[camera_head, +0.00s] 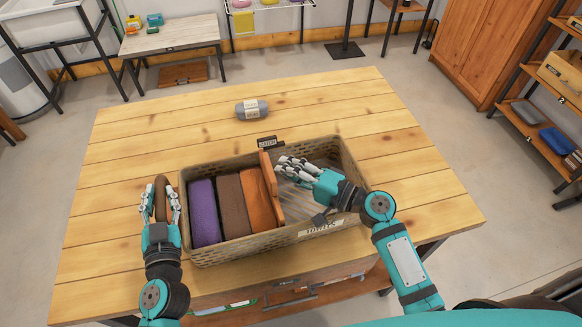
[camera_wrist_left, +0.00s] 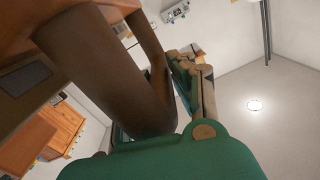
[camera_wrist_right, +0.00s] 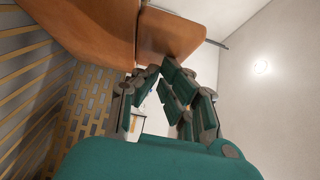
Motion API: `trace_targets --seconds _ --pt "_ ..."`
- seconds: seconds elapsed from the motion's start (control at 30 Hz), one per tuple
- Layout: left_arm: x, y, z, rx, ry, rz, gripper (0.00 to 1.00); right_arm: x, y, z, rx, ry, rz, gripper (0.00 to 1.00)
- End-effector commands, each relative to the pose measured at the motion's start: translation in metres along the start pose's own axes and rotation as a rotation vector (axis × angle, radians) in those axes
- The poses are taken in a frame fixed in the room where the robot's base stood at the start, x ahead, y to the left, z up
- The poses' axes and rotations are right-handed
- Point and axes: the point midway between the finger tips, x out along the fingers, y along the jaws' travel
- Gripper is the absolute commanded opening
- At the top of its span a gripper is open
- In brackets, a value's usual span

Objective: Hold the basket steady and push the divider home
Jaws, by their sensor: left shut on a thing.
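The woven basket (camera_head: 218,253) stands on the wooden table. My left gripper (camera_head: 160,188) is shut on a brown loop handle (camera_head: 161,205) at its left side; the handle also fills much of the left wrist view (camera_wrist_left: 100,70). The orange-brown divider (camera_head: 272,187) stands upright across the basket, right of the folded cloths. Its lower edge is hidden. My right gripper (camera_head: 284,167) is inside the right compartment, fingers drawn together, with tips close to the divider's right face. The divider also shows in the right wrist view (camera_wrist_right: 95,30); contact is unclear.
Purple (camera_head: 204,212), brown (camera_head: 231,205) and orange (camera_head: 257,200) folded cloths fill the basket's left side. A dark tag (camera_head: 267,141) sits at the back rim. A grey yarn roll (camera_head: 251,109) lies behind the basket. The table's left and right sides are clear.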

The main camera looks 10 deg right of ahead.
Motion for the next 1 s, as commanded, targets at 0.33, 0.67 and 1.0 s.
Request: trace_targets --seconds 0.33,0.67,1.0 --pt "-0.001 0.007 0.001 -0.006 0.001 0.016 0.00 -0.018 0.003 -0.015 0.003 -0.011 0.005 0.00" --pt "-0.001 0.005 0.002 -0.004 -0.002 0.011 0.00 -0.091 0.002 -0.029 0.002 -0.001 0.002 0.00" --pt "-0.001 0.004 0.002 -0.002 -0.003 0.008 0.00 -0.128 0.000 -0.030 0.000 -0.001 -0.001 0.00"
